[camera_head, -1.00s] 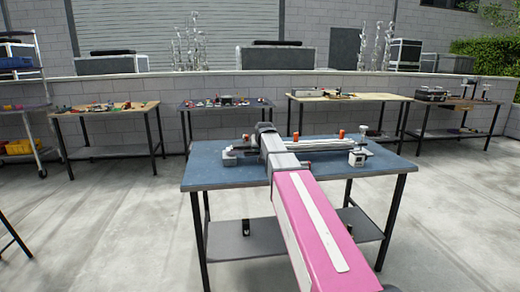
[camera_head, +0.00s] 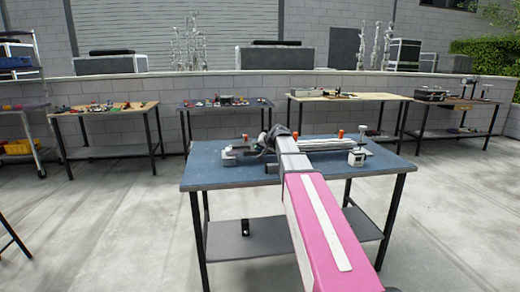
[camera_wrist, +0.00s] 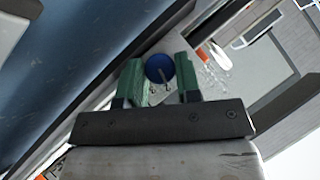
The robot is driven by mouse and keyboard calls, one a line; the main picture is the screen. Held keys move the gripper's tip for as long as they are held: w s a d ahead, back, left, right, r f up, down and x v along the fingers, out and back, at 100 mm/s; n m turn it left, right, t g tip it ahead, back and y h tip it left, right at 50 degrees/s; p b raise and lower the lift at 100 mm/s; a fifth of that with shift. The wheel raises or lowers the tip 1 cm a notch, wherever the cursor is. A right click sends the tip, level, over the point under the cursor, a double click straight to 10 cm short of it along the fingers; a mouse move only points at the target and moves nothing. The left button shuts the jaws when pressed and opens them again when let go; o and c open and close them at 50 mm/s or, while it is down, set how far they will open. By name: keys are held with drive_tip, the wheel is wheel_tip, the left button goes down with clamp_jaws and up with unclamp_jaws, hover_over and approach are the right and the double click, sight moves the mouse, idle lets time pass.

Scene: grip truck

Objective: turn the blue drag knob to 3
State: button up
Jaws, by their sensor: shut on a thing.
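The blue drag knob (camera_wrist: 157,66) is round with a pale pointer line toward its lower right in the wrist view. The two green fingers of my gripper (camera_wrist: 159,72) stand on either side of it, shut on it. In the head view my gripper (camera_head: 268,141) is at the device on the blue table, and the knob is hidden there.
The blue table (camera_head: 225,178) carries a long rail device (camera_head: 345,146) with orange parts and a small white block (camera_head: 357,158) at its right. Its front is clear. Other tables with small objects stand behind along a grey wall.

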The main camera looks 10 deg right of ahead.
drive_tip(key=m+y, duration=0.2)
drive_tip(key=y, duration=0.1)
drive_tip(key=shift+d+f+t+y, duration=0.2)
drive_tip(key=shift+t+y, duration=0.1)
drive_tip(key=shift+t, duration=0.1)
drive_tip(key=m+y, duration=0.1)
drive_tip(key=m+t+y, duration=0.1)
drive_tip(key=shift+f+m+t+y, duration=0.2)
drive_tip(key=shift+m+t+y, duration=0.1)
drive_tip(key=shift+m+y, duration=0.1)
idle(0.4)
drive_tip(key=o, duration=0.9)
